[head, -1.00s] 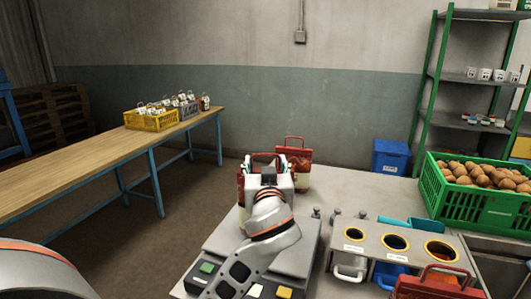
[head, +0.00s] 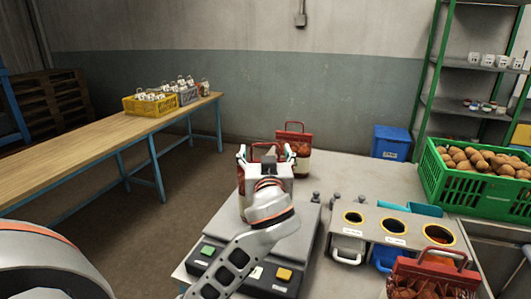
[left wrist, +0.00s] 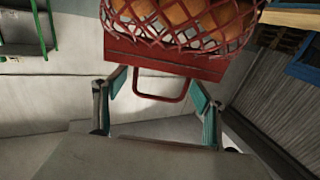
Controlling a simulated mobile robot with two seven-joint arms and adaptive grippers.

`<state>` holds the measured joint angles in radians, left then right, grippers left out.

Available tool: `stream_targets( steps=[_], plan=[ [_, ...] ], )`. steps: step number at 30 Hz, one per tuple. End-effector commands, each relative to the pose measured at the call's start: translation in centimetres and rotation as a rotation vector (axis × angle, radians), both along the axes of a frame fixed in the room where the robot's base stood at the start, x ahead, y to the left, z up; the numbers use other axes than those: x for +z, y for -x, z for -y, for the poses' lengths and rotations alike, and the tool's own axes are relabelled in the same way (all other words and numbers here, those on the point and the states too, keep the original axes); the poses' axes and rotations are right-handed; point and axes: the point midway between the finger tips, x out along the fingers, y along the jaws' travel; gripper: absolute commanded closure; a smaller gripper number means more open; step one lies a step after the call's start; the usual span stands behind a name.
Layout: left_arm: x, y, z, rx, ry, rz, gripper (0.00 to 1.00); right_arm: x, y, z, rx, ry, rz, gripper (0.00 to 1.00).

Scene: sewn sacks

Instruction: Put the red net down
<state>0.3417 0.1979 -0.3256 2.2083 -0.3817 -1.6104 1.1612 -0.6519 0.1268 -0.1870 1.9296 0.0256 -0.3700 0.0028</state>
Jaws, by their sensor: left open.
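The red net (head: 241,176) is mostly hidden behind my left gripper in the head view. In the left wrist view the net (left wrist: 190,22) holds orange round things and has a red top band with a red loop handle. My left gripper (head: 266,153) is open. Its two fingers stand apart on either side of the handle in the left wrist view (left wrist: 158,88), with gaps at both sides. The net's underside is hidden, so I cannot tell what it rests on. My right gripper is not in view.
Another red-topped net (head: 293,134) stands just behind, and one (head: 433,278) is at the front right. A panel with round openings (head: 395,226) and a green crate of brown produce (head: 475,195) are on the right. A wooden table (head: 95,140) is at left.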

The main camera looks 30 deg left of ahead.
Motion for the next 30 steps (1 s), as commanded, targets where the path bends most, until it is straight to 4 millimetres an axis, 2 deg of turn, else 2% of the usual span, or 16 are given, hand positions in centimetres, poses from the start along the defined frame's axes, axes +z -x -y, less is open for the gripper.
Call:
stream_targets(
  steps=[5, 18, 24, 30],
  plan=[
    [0.0, 1.3, 1.2, -0.004, 0.005, 0.003, 0.29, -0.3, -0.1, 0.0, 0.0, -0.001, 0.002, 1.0],
    [-0.1, 8.2, 6.0, -0.003, 0.006, 0.001, 0.29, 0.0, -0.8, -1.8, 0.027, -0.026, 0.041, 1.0],
    [0.1, 9.5, 7.0, -0.001, 0.002, 0.001, 0.29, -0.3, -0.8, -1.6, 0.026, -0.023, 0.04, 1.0],
    [0.1, 9.7, 7.1, -0.001, 0.001, 0.001, 0.29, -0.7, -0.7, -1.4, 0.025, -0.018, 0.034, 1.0]
  ],
)
